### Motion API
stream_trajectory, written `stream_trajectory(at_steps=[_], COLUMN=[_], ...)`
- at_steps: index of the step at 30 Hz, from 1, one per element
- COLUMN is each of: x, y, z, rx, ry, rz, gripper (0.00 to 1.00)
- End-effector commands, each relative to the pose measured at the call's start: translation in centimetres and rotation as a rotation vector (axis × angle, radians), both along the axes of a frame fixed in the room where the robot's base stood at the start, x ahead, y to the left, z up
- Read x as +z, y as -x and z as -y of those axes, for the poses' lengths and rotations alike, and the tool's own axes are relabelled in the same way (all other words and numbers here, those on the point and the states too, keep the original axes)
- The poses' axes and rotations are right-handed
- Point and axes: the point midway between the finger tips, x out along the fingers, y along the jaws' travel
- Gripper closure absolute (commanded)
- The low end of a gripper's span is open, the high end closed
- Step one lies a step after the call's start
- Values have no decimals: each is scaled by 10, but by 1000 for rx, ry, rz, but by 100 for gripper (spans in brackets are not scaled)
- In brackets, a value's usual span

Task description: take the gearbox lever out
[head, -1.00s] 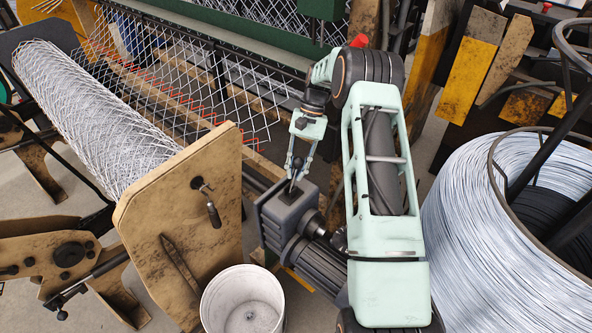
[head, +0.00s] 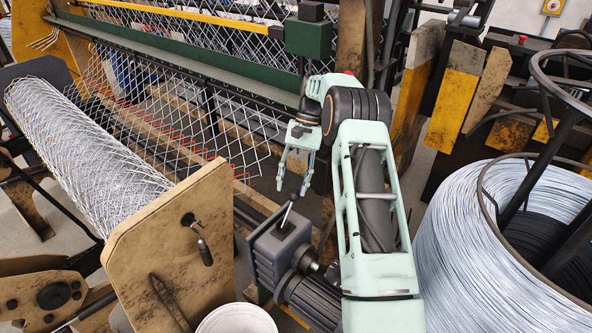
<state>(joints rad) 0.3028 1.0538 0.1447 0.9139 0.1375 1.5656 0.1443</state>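The gearbox (head: 281,243) is a dark grey finned box joined to a motor, low in the middle of the view. The gearbox lever (head: 287,213) is a thin silver rod that rises, tilted right, from the dark top of the box. Its lower end still meets that top.
A worn wooden end plate (head: 170,250) with a crank handle stands left of the gearbox, beside a mesh roll (head: 85,145). A white bucket (head: 237,320) is at the bottom edge. A large wire coil (head: 470,250) stands right of my arm.

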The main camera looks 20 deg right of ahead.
Motion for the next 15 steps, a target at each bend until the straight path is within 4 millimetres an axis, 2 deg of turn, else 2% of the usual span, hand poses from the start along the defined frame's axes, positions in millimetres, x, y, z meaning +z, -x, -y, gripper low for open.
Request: stream_trajectory(at_steps=[6, 15], x=[29, 44], y=[-10, -15], z=[11, 17], rx=[-1, -1], ry=[2, 1], rz=[0, -3], gripper=[61, 61])
